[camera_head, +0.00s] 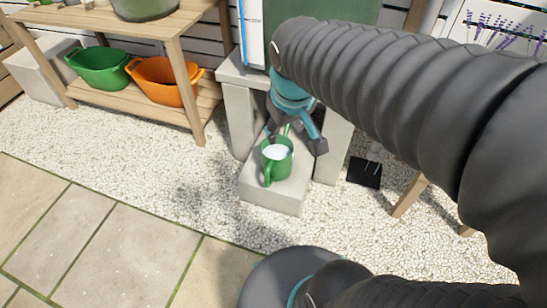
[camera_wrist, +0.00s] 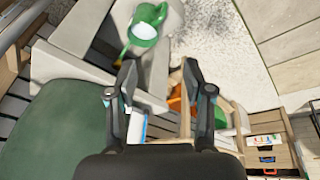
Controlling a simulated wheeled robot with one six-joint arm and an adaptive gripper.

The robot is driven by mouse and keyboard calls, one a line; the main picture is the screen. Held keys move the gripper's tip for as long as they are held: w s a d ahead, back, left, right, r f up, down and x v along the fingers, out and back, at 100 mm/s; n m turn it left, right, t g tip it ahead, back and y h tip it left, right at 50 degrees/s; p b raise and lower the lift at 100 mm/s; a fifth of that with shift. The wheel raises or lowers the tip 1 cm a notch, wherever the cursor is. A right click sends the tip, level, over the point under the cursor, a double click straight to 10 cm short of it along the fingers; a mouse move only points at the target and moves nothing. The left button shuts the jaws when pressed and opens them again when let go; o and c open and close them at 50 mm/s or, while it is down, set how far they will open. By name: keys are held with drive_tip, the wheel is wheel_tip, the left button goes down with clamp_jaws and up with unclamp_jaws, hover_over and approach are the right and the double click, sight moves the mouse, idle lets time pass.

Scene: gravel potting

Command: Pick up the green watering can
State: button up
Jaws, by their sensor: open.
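The green watering can (camera_head: 279,168) stands upright on a low concrete block (camera_head: 262,194), its open top showing white inside and a green handle or spout on its near side. It also shows at the top of the wrist view (camera_wrist: 147,20), beyond the fingertips and a little left of centre. My gripper (camera_head: 293,140) is just behind and above the can in the head view, partly hidden by my arm. In the wrist view my gripper (camera_wrist: 160,68) has its two dark fingers spread apart with nothing between them.
Taller concrete supports (camera_head: 240,118) stand close behind the can. A wooden shelf (camera_head: 183,115) at the left holds a green tub (camera_head: 98,68) and an orange tub (camera_head: 163,82). A small black square item (camera_head: 364,172) lies on the gravel at the right. Gravel and paving in front are clear.

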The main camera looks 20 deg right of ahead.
drive_tip(key=w+a+f+n+g+h, duration=0.25)
drive_tip(key=w+f+n+g, duration=0.2)
drive_tip(key=w+f, duration=0.85)
drive_tip(key=w+a+f+n+g, duration=0.15)
drive_tip(key=w+f, duration=0.25)
drive_tip(key=f, duration=0.4)
drive_tip(key=w+a+f+n, duration=0.2)
drive_tip(key=w+f+n, duration=0.1)
drive_tip(key=f, duration=0.5)
drive_tip(key=shift+h, duration=0.45)
drive_tip(key=shift+s+d+r+b+x, duration=0.15)
drive_tip(key=shift+b+x, duration=0.15)
drive_tip(key=shift+x, duration=2.05)
drive_tip(key=shift+s+d+b+x, duration=0.1)
drive_tip(key=shift+s+b+x, duration=0.2)
drive_tip(key=shift+x, duration=2.05)
drive_tip(key=shift+s+d+r+b+x, duration=0.1)
drive_tip(key=shift+b+x, duration=0.25)
drive_tip(key=shift+x, duration=2)
drive_tip(key=shift+a, duration=0.1)
clamp_jaws()
drive_tip(key=shift+w+r, duration=0.1)
drive_tip(key=shift+w, duration=0.05)
